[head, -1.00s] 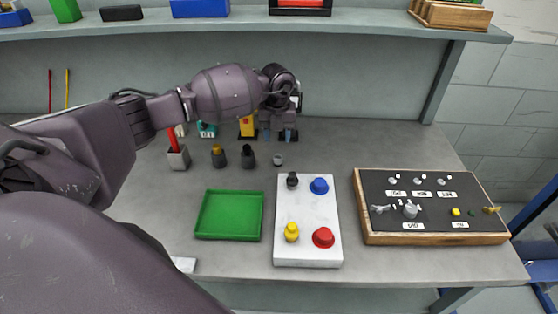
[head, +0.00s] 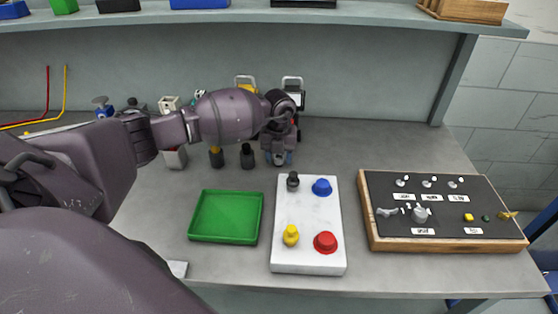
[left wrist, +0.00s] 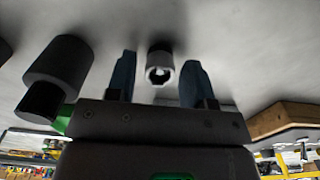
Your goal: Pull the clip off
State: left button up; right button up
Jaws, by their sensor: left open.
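My left gripper (head: 278,158) is pointed down at the back of the table, behind the white block. In the left wrist view its two blue fingers (left wrist: 158,84) are apart. A small grey cylindrical piece (left wrist: 160,63) with a socket-like opening shows in the gap between them. No finger visibly touches it. In the head view the gripper hides this piece. I cannot tell for certain whether this piece is the clip. A larger dark cylinder (left wrist: 58,68) stands to the left of the fingers in the left wrist view. My right gripper is not in view.
A green tray (head: 226,217), a white block with coloured knobs (head: 308,258) and a wood-framed black board (head: 440,246) lie in front. Small carriers stand behind the arm. Table between block and board is clear.

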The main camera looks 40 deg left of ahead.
pick_arm(q)
jog(key=shift+c, duration=0.5)
grip_shut()
jog(key=shift+r, duration=0.25)
jog(key=shift+r+p, duration=0.35)
jog(key=shift+r, duration=0.05)
jog(key=shift+r, duration=0.35)
jog(key=shift+r+p, duration=0.35)
jog(key=shift+p, duration=0.05)
jog(key=shift+r, duration=0.25)
